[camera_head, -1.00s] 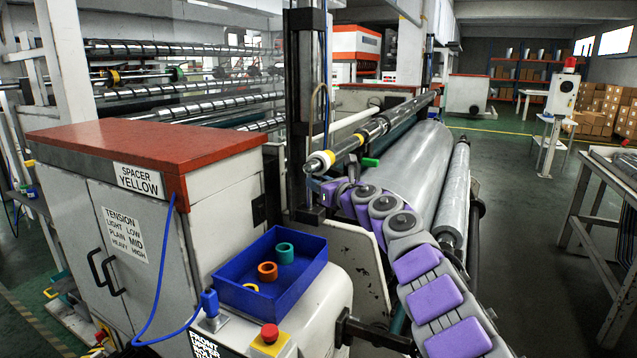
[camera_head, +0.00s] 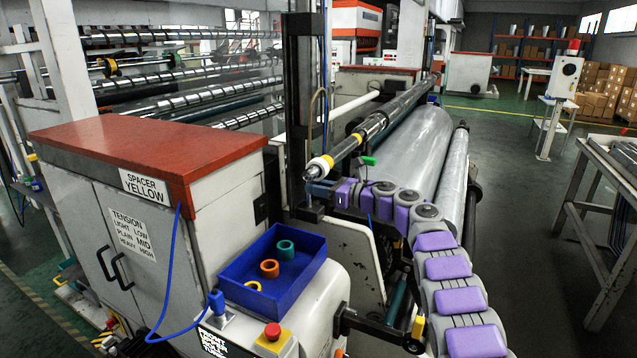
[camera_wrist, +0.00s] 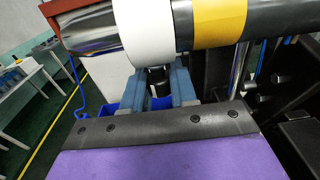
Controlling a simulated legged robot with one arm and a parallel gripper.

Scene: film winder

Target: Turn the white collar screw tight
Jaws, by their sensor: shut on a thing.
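The white collar (camera_head: 315,169) sits on the near end of the metal shaft (camera_head: 372,127), beside a yellow ring (camera_head: 328,160). In the wrist view the white collar (camera_wrist: 149,40) fills the upper middle, with the yellow band (camera_wrist: 219,22) to its right. A dark screw (camera_wrist: 158,80) sticks out below the collar, between my blue-grey fingers. My gripper (camera_wrist: 161,88) is shut on this screw, just under the collar. In the head view my gripper (camera_head: 318,188) shows small below the shaft end. The screw's tip and threads are hidden.
A blue tray (camera_head: 230,289) with a green ring (camera_head: 285,250), an orange ring (camera_head: 270,268) and a yellow ring stands on the machine's near end. A red-topped cabinet (camera_head: 150,150) is at left. A large film roll (camera_head: 418,140) lies behind my arm.

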